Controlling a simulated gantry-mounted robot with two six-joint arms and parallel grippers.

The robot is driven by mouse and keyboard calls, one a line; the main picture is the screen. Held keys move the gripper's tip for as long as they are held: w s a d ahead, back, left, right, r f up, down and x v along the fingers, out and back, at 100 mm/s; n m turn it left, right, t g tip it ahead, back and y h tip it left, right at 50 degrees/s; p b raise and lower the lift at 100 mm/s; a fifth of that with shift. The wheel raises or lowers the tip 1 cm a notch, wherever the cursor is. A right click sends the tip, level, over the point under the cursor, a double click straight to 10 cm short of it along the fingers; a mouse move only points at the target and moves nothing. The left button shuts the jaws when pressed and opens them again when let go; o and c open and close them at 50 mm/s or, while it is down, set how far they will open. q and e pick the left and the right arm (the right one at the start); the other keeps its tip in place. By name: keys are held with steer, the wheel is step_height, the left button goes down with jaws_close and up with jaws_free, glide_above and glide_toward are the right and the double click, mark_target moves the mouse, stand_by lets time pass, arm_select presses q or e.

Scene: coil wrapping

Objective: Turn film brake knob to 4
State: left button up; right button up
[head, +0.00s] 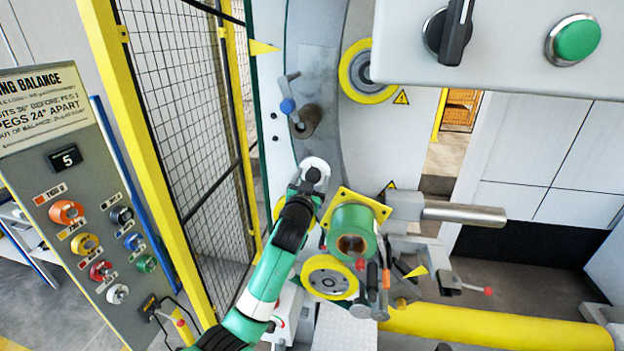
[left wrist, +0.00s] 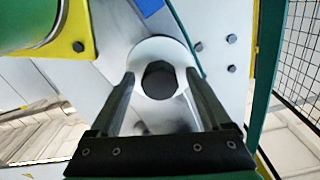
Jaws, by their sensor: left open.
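The film brake knob looks to be the dark faceted knob (left wrist: 159,79) on a round white dial, in the middle of the left wrist view. In the head view the white dial (head: 316,163) shows just past the end of my left arm. My left gripper (left wrist: 158,90) is open, with one finger on each side of the knob in the wrist picture. I cannot tell whether the fingers touch it. In the head view my left gripper (head: 308,182) covers part of the dial. Dial numbers are not readable. My right gripper is not in view.
A green roll with a yellow flange (head: 338,198) is close right of my left gripper. A grey peg (head: 306,121) and a blue-tipped lever (head: 288,104) are above it.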

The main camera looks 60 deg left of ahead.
arm_select(q)
jaws_close()
steer(key=shift+m, duration=0.4)
steer(key=m+p, duration=0.2)
steer(key=m, duration=0.1)
steer(key=shift+r+m, duration=0.15)
steer(key=shift+m, duration=0.15)
steer(key=shift+m+p, duration=1.3)
steer(key=shift+m, duration=0.9)
jaws_free()
steer(key=shift+s, duration=0.1)
